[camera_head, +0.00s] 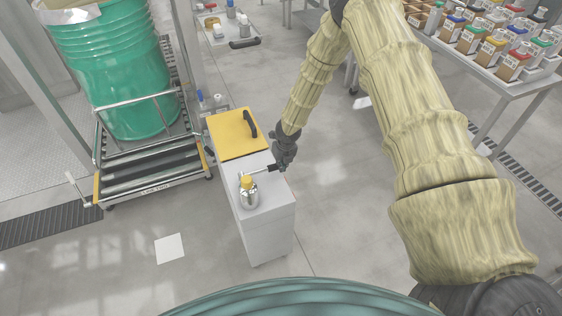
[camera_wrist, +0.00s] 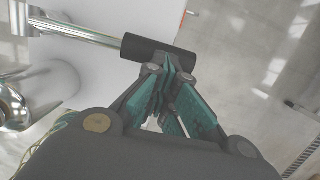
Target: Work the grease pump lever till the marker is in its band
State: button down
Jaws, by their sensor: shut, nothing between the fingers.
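The grease pump (camera_head: 249,194) is a small metal body with a yellow cap on the white top of a cabinet. Its lever is a chrome rod (camera_wrist: 78,29) that ends in a black grip (camera_wrist: 160,57). My gripper (camera_wrist: 173,72) is shut and empty, its fingertips right at the grip's near side, in front of part of it. I cannot tell whether they touch it. In the head view my gripper (camera_head: 275,166) is at the lever's outer end, over the cabinet's right edge. I cannot make out the marker or its band.
The white cabinet (camera_head: 265,222) has a yellow lid (camera_head: 232,137) with a black handle behind the pump. A green drum (camera_head: 112,75) stands on a roller frame at the left. A table (camera_head: 500,82) with bottles is at the upper right. Floor is clear right of the cabinet.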

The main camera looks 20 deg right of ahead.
jog(key=shift+f, duration=0.5)
jog(key=shift+s+f, duration=0.2)
dwell(0.3)
jog(key=shift+d+r, duration=0.1)
jog(key=shift+r, duration=0.05)
jog(key=shift+r+p, duration=0.65)
jog(key=shift+p, duration=0.15)
notch_tip(320, 180, up, 13)
jog(key=s+d, duration=0.1)
jog(key=s, duration=0.1)
jog(key=shift+s+f+b, duration=0.2)
jog(key=shift+b, duration=0.1)
jog(key=shift+d, duration=0.1)
